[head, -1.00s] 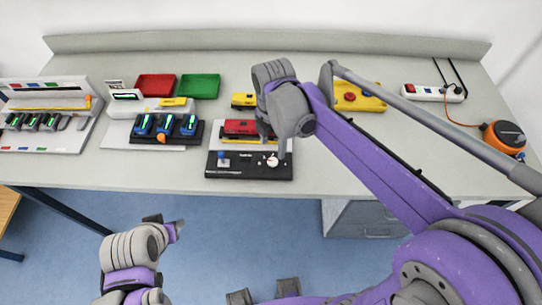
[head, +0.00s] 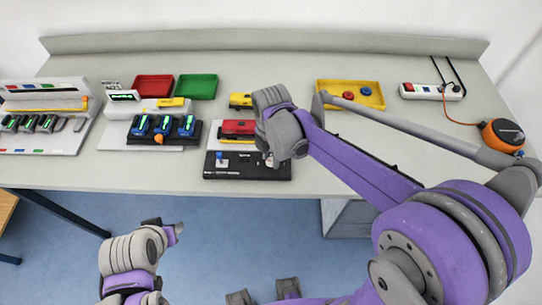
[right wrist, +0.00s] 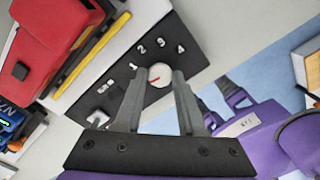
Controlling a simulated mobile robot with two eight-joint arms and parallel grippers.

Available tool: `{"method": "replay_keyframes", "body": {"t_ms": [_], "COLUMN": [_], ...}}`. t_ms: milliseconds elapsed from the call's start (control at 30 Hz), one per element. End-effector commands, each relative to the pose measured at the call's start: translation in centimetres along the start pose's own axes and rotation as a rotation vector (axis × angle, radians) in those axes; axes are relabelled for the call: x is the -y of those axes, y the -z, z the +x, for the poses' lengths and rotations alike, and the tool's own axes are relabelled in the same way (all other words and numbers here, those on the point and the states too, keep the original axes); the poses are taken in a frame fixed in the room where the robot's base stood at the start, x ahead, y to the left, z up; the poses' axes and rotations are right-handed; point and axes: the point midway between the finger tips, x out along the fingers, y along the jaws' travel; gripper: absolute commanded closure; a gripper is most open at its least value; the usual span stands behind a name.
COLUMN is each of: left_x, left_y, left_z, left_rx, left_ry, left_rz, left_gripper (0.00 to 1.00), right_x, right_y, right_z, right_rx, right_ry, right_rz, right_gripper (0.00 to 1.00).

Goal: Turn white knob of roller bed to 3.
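In the head view my right gripper (head: 268,158) mostly hides the knob. My left gripper (head: 176,231) hangs in front of the table, its opening unclear.
A red and yellow device (head: 238,129) sits just behind the panel. A unit with blue blocks (head: 163,127) stands to the left. A yellow tray (head: 330,103) and a power strip (head: 430,92) are to the right.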

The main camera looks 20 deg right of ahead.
Motion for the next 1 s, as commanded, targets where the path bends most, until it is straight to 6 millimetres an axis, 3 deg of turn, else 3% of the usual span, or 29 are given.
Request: {"method": "replay_keyframes", "body": {"t_ms": [33, 167, 567, 1000], "left_x": [0.0, 0.0, 0.0, 0.0], "left_y": [0.0, 0.0, -0.13, -0.85], "left_z": [0.0, 0.0, 0.12, 0.82], "left_rx": [0.0, 0.0, 0.001, 0.007], "left_ry": [0.0, 0.0, 0.0, 0.0], "left_rz": [0.0, 0.0, 0.0, 0.0], "left_gripper": [0.5, 0.5, 0.5, 0.5], "right_x": [0.0, 0.0, 0.0, 0.01], "right_y": [0.0, 0.0, 0.01, 0.01], "right_z": [-0.01, -0.02, 0.0, 0.04], "right_rx": [0.0, 0.0, 0.0, 0.0], "right_ry": [0.0, 0.0, 0.0, 0.0], "right_rz": [0.0, 0.0, 0.046, 0.374], "right_gripper": [0.79, 1.0, 1.0, 1.0]}}
